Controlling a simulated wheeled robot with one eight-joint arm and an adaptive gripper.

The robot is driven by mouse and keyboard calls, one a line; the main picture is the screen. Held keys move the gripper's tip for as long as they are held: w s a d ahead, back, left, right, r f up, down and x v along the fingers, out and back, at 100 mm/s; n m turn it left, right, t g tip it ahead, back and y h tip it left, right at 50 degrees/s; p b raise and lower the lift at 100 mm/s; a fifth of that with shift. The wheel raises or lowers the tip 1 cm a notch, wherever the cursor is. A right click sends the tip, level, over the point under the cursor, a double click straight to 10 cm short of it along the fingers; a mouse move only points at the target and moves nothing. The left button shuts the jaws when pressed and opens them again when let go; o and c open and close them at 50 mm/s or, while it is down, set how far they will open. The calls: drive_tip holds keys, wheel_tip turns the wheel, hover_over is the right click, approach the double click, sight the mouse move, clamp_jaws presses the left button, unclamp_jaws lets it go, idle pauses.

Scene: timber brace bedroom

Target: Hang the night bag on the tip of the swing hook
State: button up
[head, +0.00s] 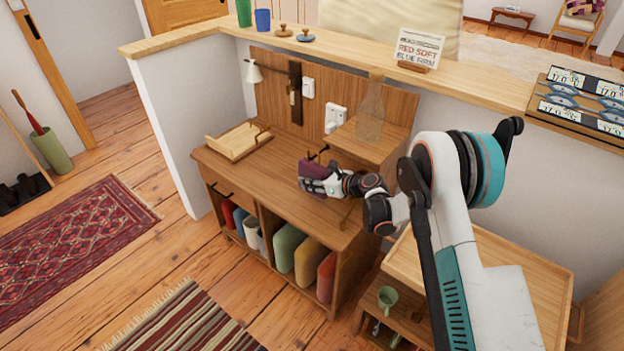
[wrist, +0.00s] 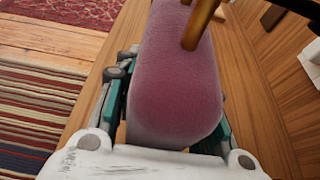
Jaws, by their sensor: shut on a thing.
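The night bag is a mauve, soft-looking thing (head: 314,169) held just above the wooden desk top in the head view. My gripper (head: 318,184) is shut on it. In the wrist view the bag (wrist: 178,80) fills the middle, with a teal-edged finger on each side. A tan rod (wrist: 199,25) crosses its upper part; I cannot tell if it is a handle. A dark upright bracket (head: 295,92) with a thin arm is on the wooden back panel. It may be the swing hook, but its tip is not clear. The bag is apart from it, lower and to the right.
A wooden tray (head: 238,141) lies at the desk's left end. A raised shelf (head: 372,141) with a clear bottle (head: 370,112) is right of the bag. A small white lamp (head: 254,73) and white wall sockets (head: 335,119) are on the panel. The desk's middle is mostly bare.

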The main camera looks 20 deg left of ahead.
drive_tip(key=shift+f, duration=0.6)
drive_tip(key=o, duration=1.2)
drive_tip(key=v, duration=1.2)
drive_tip(key=shift+r, duration=0.1)
drive_tip(key=shift+d, duration=0.1)
